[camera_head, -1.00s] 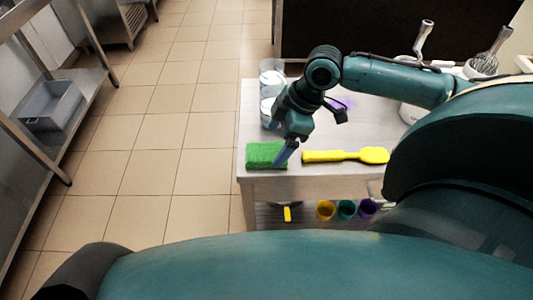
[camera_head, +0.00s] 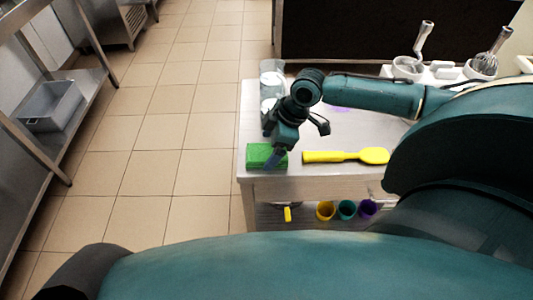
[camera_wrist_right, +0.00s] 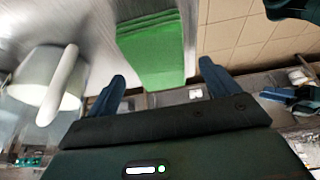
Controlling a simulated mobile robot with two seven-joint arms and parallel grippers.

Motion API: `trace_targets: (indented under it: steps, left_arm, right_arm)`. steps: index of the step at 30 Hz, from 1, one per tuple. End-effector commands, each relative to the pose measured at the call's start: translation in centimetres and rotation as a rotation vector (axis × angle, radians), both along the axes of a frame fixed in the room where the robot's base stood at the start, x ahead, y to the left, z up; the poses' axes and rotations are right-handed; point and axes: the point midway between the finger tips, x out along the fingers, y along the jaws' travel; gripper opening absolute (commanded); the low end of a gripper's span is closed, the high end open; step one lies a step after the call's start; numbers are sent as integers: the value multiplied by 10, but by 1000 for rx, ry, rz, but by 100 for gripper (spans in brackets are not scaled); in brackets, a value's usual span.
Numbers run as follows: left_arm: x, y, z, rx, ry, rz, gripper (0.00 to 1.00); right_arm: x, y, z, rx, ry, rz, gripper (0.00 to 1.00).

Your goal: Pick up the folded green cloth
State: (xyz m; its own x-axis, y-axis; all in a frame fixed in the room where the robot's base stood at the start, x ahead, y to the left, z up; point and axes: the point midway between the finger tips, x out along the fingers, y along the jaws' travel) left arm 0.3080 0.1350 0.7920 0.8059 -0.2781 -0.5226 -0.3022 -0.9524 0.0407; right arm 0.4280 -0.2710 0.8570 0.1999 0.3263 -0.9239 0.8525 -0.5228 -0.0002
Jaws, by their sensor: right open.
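The folded green cloth (camera_head: 260,156) lies on the steel table at its near left corner. In the right wrist view the cloth (camera_wrist_right: 152,50) shows as a layered green block, ahead of and between the fingers. My right gripper (camera_head: 274,160) is over the cloth in the head view, with its fingers pointing down and hiding part of it. In the right wrist view my right gripper (camera_wrist_right: 162,80) has its two blue fingers wide apart, with nothing held between them. Whether the fingers touch the cloth cannot be told. My left gripper is not in view.
A yellow spatula-like tool (camera_head: 345,156) lies right of the cloth. Clear and white containers (camera_head: 271,78) stand behind the gripper; a white mug-like vessel (camera_wrist_right: 45,78) shows in the wrist view. Coloured cups (camera_head: 346,209) sit below the tabletop. Tiled floor (camera_head: 150,130) to the left is clear.

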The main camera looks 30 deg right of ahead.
Motion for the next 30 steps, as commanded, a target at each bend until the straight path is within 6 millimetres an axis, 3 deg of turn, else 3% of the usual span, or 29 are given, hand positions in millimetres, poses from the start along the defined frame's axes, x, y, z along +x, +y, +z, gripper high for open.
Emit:
trace_targets:
  steps: [6,24,30]
  left_arm:
    - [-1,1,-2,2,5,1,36]
    - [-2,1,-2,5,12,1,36]
    - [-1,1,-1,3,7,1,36]
  right_arm:
    - [5,8,-22,0,0,0,87]
    - [5,9,-25,0,0,1,87]
    - [5,8,-25,0,0,1,72]
